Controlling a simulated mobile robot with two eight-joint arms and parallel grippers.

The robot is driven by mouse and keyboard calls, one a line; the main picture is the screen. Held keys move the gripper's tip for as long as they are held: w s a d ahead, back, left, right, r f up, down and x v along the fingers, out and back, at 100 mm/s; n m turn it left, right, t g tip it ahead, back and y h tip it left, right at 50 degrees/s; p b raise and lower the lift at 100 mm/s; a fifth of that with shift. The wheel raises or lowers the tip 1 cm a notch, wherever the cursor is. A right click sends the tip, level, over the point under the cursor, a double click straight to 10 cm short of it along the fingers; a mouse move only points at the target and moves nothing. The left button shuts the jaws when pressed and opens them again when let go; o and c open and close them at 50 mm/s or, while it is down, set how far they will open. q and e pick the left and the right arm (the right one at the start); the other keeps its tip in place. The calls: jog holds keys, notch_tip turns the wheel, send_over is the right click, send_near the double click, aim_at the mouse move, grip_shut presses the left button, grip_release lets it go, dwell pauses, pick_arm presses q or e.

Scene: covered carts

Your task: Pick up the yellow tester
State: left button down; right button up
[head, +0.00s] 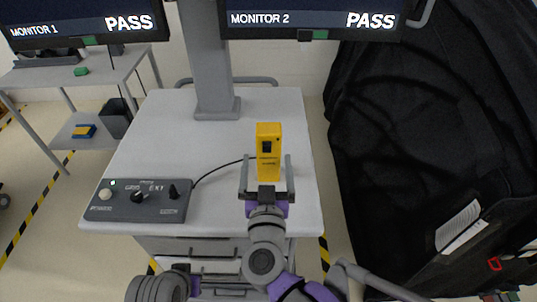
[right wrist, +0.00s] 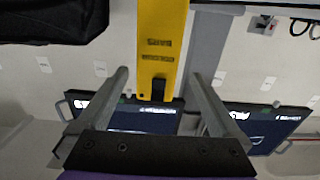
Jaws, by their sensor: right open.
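The yellow tester (head: 269,142) stands upright on the pale top of the cart (head: 150,125), with a small dark screen on its face. A black cable runs from it to a grey control box (head: 138,200). My right gripper (head: 266,168) is open, with one finger on each side of the tester's lower part. In the right wrist view the tester (right wrist: 161,45) sits between and beyond the two spread fingers (right wrist: 159,82), with gaps on both sides.
A grey post (head: 211,60) rises behind the tester and two monitors (head: 310,18) hang above. A large black cover (head: 420,130) stands close on the right. Another table (head: 45,78) is at the left. The cart top's left side is mostly clear.

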aim_at(269, 154)
jog(key=shift+w+d+f, duration=0.1)
jog(key=shift+w+f, duration=0.05)
jog(key=shift+w, duration=1.45)
jog(key=shift+w+d+f, duration=0.1)
jog(key=shift+w, duration=1.45)
grip_shut()
notch_tip(269, 154, up, 10)
jog(key=shift+r+p, duration=0.1)
jog(key=shift+p, duration=0.65)
jog(key=shift+f+b, duration=3.2)
jog(key=shift+f, duration=1.9)
jog(key=shift+s, duration=0.1)
